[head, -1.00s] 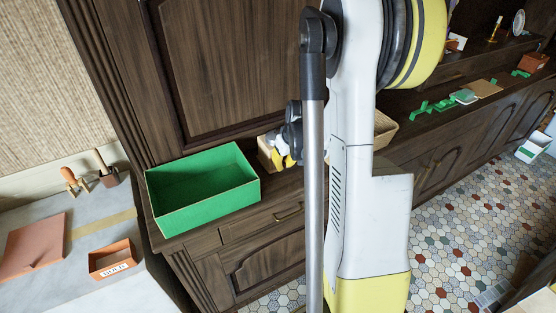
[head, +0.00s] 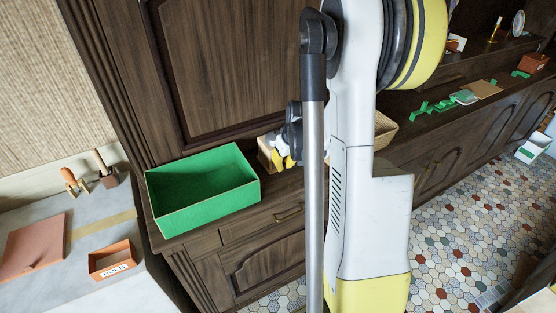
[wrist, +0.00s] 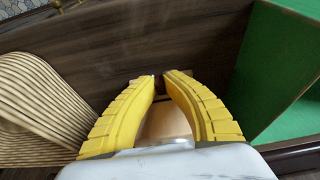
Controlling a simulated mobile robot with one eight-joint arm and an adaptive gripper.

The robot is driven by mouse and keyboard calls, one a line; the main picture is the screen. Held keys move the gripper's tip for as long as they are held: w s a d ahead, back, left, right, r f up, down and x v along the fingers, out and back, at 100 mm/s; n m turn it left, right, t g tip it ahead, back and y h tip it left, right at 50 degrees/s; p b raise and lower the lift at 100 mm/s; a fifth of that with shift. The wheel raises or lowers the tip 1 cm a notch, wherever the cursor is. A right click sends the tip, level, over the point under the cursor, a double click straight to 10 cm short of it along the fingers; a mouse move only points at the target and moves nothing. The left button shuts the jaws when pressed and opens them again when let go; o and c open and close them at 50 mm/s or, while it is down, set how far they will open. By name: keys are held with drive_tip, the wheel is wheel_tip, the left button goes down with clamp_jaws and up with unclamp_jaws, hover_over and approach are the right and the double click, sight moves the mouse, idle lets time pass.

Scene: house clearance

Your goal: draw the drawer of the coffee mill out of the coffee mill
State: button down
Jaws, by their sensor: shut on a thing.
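My gripper (wrist: 162,80) has two yellow ribbed fingers, and their tips are nearly together on a small part of the coffee mill's drawer. Light wood (wrist: 167,122) shows between the fingers. The fingers hide much of it, so I cannot tell the drawer from the mill's body or how far out the drawer is. In the head view the tan coffee mill (head: 267,150) stands on the dark wooden cabinet to the right of the green box, partly behind my gripper (head: 282,161). My arm covers what lies right of it.
The open green box (head: 203,192) is close on the left in the head view; its green side (wrist: 277,75) is right of my fingers in the wrist view. A striped, pale basket (wrist: 40,108) is on the other side. An orange tray (head: 112,261) sits on the grey counter.

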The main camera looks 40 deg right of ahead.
drive_tip(key=shift+s, duration=0.15)
idle(0.4)
drive_tip(key=shift+s+a+b, duration=0.15)
drive_tip(key=shift+s+a, duration=0.3)
drive_tip(key=shift+s, duration=1.45)
drive_tip(key=shift+s+a+b, duration=0.1)
drive_tip(key=shift+s+a, duration=0.35)
drive_tip(key=shift+s, duration=1.45)
drive_tip(key=shift+s+a+b, duration=0.15)
drive_tip(key=shift+s+a, duration=0.3)
drive_tip(key=shift+s, duration=1.45)
